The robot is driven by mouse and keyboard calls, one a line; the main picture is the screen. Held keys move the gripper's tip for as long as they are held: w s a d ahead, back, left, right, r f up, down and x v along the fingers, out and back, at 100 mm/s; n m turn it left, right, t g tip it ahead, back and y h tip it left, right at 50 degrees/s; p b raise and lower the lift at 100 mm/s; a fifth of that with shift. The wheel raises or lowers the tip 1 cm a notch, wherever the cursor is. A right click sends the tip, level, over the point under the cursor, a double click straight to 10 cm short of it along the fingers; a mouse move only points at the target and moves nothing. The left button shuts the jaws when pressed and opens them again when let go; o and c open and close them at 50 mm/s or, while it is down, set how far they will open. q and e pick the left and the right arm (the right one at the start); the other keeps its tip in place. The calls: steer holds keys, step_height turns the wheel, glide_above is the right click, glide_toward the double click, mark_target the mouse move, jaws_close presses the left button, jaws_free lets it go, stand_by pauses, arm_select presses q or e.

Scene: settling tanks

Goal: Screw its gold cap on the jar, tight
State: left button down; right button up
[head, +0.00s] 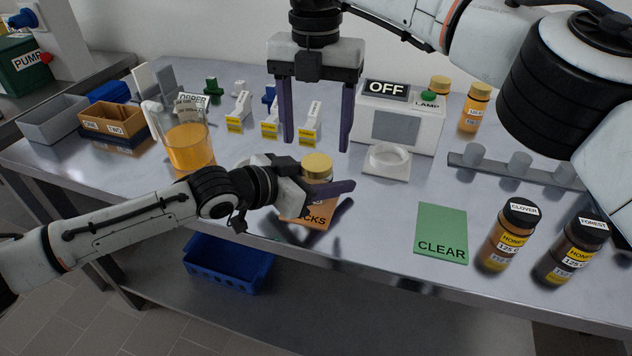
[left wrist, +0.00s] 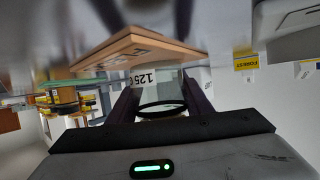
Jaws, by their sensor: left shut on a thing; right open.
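A small jar (head: 318,190) with a gold cap (head: 317,165) on top stands upright at the orange mat near the table's front edge. I cannot tell how tight the cap sits. My left gripper (head: 332,186) is shut around the jar's body, below the cap. In the left wrist view the jar (left wrist: 167,78) shows upside down between the fingers, with a "125" label. My right gripper (head: 316,140) is open and empty, pointing down, its fingers spread above and behind the cap.
A jug (head: 188,145) stands left. A lamp box reading OFF (head: 397,125) is behind.

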arm_select(q)
steer(key=shift+a, duration=0.1)
arm_select(e)
steer(key=shift+r, duration=1.5)
arm_select(q)
steer(key=shift+w, duration=0.1)
steer(key=c, duration=0.8)
jaws_free()
steer(key=shift+c, duration=0.2)
steer(key=v, duration=1)
steer(key=shift+r, duration=0.15)
arm_select(e)
steer(key=shift+r, duration=0.3)
